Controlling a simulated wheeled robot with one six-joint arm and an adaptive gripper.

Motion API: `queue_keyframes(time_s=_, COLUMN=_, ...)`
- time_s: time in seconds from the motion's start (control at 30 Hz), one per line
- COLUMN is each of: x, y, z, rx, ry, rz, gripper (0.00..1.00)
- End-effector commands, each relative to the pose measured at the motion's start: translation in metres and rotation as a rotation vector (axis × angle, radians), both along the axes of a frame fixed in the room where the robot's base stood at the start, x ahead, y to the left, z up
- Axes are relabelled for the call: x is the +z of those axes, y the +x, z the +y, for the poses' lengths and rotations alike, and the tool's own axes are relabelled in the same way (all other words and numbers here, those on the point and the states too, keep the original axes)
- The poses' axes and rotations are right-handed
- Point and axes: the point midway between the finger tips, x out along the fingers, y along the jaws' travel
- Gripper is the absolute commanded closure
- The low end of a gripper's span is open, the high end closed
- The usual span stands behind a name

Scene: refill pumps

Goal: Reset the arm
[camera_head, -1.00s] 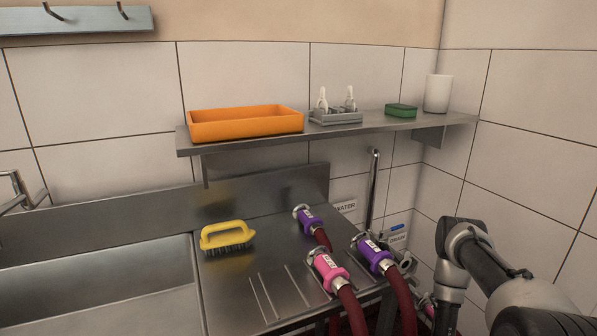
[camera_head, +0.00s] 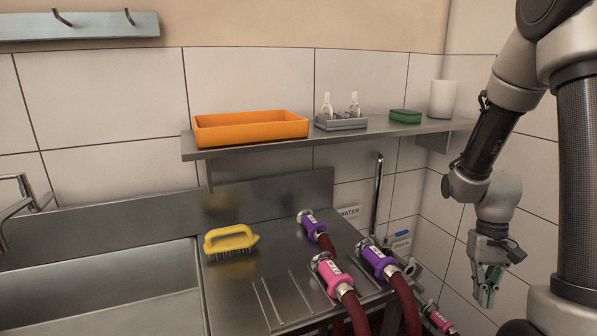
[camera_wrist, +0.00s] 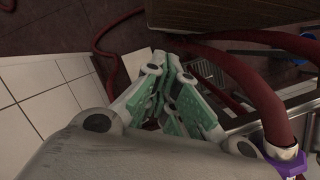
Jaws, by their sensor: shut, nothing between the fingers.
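My gripper (camera_head: 487,291) hangs fingers-down at the right of the head view, to the right of the counter and the hose ends. Its green-padded fingers are shut and empty. In the wrist view my gripper (camera_wrist: 168,68) shows with its fingertips together above the dark floor. My arm is folded, with its links rising at the right edge of the head view.
Another pink coupling (camera_head: 437,318) is lower right. A yellow brush (camera_head: 231,240) lies by the sink. The wall shelf (camera_head: 240,150) holds an orange tray (camera_head: 250,130).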

Motion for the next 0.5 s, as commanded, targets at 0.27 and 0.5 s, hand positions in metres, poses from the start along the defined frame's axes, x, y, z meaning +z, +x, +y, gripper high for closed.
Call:
queue_keyframes(time_s=0.27, x=0.116, y=-0.052, z=0.026, rx=0.103, ry=0.006, rz=-0.126, gripper=1.0)
queue_keyframes(time_s=0.5, x=0.18, y=-0.075, z=0.041, rx=0.148, ry=-0.019, rz=-0.399, gripper=1.0)
